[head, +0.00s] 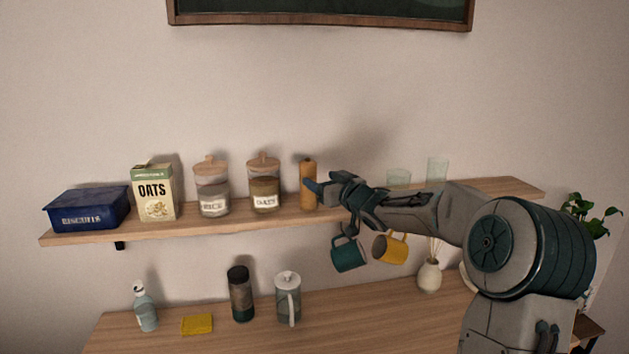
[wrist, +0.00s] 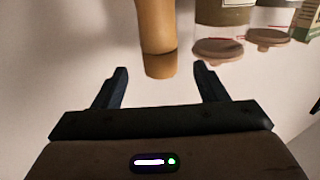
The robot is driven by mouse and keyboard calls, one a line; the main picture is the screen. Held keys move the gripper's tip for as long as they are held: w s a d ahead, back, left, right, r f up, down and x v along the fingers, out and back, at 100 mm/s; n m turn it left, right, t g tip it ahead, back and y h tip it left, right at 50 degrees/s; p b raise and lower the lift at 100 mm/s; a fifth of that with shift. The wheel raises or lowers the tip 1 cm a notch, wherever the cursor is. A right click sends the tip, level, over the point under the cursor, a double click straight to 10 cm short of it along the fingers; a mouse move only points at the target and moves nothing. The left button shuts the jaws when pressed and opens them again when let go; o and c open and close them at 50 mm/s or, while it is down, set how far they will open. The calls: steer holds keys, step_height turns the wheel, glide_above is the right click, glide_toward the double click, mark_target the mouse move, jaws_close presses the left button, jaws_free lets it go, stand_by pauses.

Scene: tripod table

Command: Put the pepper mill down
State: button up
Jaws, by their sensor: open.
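The pepper mill (head: 308,188) is a tan wooden cylinder. It stands upright on the wall shelf (head: 270,222), to the right of the dark-filled jar. My gripper (head: 319,187) is at its right side, with one fingertip overlapping the mill in the head view. In the wrist view, which appears upside down, the mill (wrist: 157,35) shows ahead of and between the two spread fingers of my gripper (wrist: 161,72). A gap shows on each side of it. The gripper is open and holds nothing.
A rice jar (head: 212,190), dark-filled jar (head: 264,188), oats box (head: 155,192) and blue biscuit tin (head: 88,208) stand left along the shelf. Glasses (head: 437,172) stand right, behind my arm. Teal (head: 348,254) and yellow (head: 390,248) mugs hang below the shelf.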

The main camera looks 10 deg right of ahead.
steer(key=shift+v, duration=1.45)
steer(key=s+a+f+m+g+h, duration=0.1)
steer(key=s+f+g, duration=0.3)
steer(key=s, duration=1)
steer(key=s+a+f+m+g+h, duration=0.2)
steer(key=s+f+g+h, duration=0.1)
steer(key=s, duration=1.1)
steer(key=s+a+f+m+g+h, duration=0.1)
steer(key=s+f+g, duration=0.4)
steer(key=s, duration=0.9)
step_height(320, 180, down, 2)
steer(key=shift+a+f+h, duration=0.2)
steer(key=shift+a+h, duration=0.15)
steer(key=shift+h, duration=0.55)
steer(key=shift+f, duration=0.15)
